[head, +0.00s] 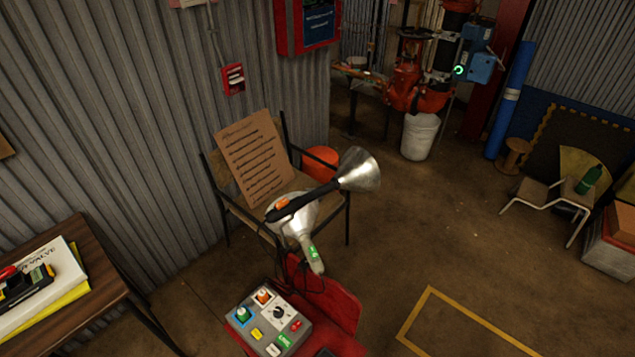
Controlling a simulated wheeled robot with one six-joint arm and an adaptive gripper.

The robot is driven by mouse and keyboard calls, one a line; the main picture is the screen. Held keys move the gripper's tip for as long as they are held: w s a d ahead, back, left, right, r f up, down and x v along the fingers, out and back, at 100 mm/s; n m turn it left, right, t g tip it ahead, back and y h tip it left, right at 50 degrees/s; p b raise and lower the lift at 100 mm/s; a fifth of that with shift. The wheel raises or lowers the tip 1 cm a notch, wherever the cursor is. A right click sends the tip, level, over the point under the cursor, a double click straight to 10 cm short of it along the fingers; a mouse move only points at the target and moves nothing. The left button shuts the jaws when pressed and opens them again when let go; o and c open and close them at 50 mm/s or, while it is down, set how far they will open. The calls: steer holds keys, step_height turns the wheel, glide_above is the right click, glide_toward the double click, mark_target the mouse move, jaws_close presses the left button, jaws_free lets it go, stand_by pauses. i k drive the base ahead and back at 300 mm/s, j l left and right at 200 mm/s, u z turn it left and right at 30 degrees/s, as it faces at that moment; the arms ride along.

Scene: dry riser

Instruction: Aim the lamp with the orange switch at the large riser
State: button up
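The lamp with the orange switch (318,193) has a black handle and a silver cone-shaped shade (362,170). It lies slantwise in front of a chair, its shade toward the upper right, roughly the side where the riser stands. A second lamp (312,252), pale with a green switch, is just below and partly behind it. What holds up either lamp is unclear. The large riser (447,45), a thick black pipe above red-orange fittings (407,85), stands at the back right; its top is cut off. My gripper is not in view.
A wooden chair (347,222) carries a cardboard sign (255,158). A control box (268,322) with coloured buttons sits by a red surface (335,305) at the bottom. A table (100,285) is at left. A white bucket (419,137) stands below the riser.

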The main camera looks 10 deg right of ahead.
mark_target(359, 172)
steer(key=i+j, duration=0.1)
steer(key=j, duration=0.25)
steer(key=i+j, duration=0.15)
steer(key=j, duration=0.25)
steer(key=i+j, duration=0.1)
steer(key=j, duration=0.25)
steer(key=i+j, duration=0.15)
steer(key=j, duration=0.25)
steer(key=u, duration=0.05)
